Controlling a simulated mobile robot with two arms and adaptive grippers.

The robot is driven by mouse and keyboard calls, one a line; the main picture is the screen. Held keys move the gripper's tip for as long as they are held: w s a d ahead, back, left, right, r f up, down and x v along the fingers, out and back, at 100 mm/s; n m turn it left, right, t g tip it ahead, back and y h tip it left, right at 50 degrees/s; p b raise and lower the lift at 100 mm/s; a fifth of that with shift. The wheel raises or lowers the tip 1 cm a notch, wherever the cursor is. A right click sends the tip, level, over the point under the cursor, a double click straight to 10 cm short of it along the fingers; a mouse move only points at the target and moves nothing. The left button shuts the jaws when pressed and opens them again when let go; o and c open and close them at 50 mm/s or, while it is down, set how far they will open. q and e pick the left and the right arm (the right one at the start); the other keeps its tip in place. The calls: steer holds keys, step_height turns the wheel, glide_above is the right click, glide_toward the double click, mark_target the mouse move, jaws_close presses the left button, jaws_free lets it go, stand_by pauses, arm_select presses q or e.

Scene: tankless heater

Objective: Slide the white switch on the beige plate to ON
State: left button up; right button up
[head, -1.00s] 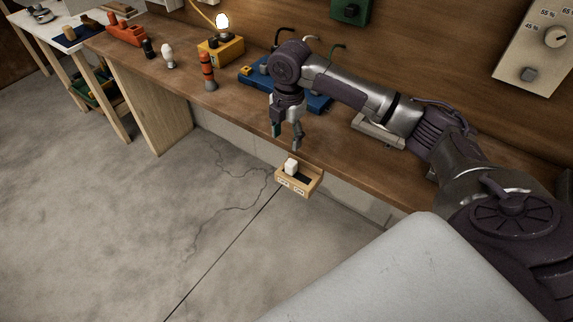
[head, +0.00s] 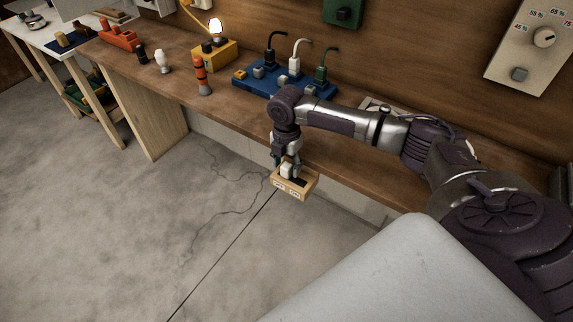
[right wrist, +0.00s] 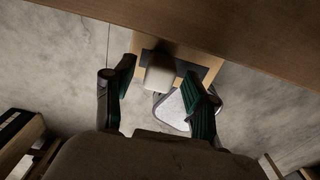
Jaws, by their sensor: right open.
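The beige plate (head: 307,188) is a small box at the front edge of the wooden bench, with a dark slot on top and two small white labels on its front, too small to read surely. The white switch (head: 286,171) stands at the left end of the slot. My right gripper (head: 285,165) is over the plate, pointing down, open. In the right wrist view the white switch (right wrist: 160,77) sits between the two spread fingers (right wrist: 151,82), with gaps visible on both sides. The plate (right wrist: 207,63) shows behind it. My left gripper is not in view.
A dial panel (head: 527,48) is on the wall. Open concrete floor (head: 120,230) lies in front of the bench.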

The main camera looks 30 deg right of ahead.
steer(key=shift+f, duration=0.35)
jaws_close()
steer(key=s+p, duration=0.1)
steer(key=s+d+p, duration=0.1)
steer(key=s+p, duration=0.1)
steer(key=shift+s+d+r, duration=0.15)
steer(key=shift+s+d, duration=0.15)
steer(key=shift+s, duration=0.2)
steer(key=shift+f, duration=0.25)
